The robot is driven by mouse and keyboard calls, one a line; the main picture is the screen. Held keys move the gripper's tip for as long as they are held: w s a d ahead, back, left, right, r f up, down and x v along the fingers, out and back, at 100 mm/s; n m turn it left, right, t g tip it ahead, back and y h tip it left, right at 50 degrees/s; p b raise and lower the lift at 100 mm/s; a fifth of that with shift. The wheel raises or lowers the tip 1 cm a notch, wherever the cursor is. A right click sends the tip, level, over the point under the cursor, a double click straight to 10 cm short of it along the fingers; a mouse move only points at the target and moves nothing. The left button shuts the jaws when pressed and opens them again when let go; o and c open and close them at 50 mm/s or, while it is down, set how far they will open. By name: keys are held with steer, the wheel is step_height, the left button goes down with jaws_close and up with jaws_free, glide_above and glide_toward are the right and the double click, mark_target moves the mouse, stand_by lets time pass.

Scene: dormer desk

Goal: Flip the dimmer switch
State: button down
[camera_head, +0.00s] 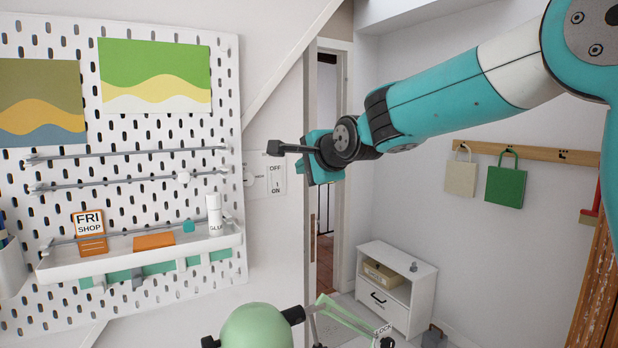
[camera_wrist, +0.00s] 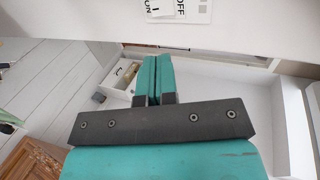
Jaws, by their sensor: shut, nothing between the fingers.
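A white switch plate (camera_head: 276,181) marked OFF, I and ON is on the pale wall, right of the pegboard. A round white dial (camera_head: 250,180) sits beside its left edge. Part of a labelled plate (camera_wrist: 181,12) shows at the top of the wrist view, cut off by the frame edge. My gripper (camera_head: 307,172) is in front of the wall, to the right of the plate in the head view. Its teal fingers (camera_wrist: 158,76) are shut together and empty, below the plate in the wrist view. I cannot tell the switch's position.
The pegboard (camera_head: 125,213) carries rails and a white shelf (camera_head: 140,259) with small items. An open doorway (camera_head: 327,150) lies behind my gripper. A white cabinet (camera_head: 397,284) stands on the floor beyond. A green lamp (camera_head: 257,326) is at the bottom, below my gripper.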

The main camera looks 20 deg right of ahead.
mark_target(278, 187)
steer(key=shift+s+d+r, duration=0.1)
steer(key=shift+s+r, duration=0.1)
steer(key=shift+s, duration=0.3)
steer(key=shift+s+f+g+p, duration=0.15)
steer(key=shift+f+g+p, duration=0.25)
steer(key=shift+f+p, duration=0.35)
steer(key=p+x, duration=0.2)
steer(key=x, duration=0.2)
steer(key=p+x, duration=0.3)
steer(key=x, duration=0.1)
steer(key=r+p+x, duration=0.1)
steer(key=p+x, duration=0.2)
steer(key=x, duration=0.2)
steer(key=shift+w, duration=0.35)
steer(key=shift+w+f, duration=0.2)
steer(key=shift+w, duration=0.05)
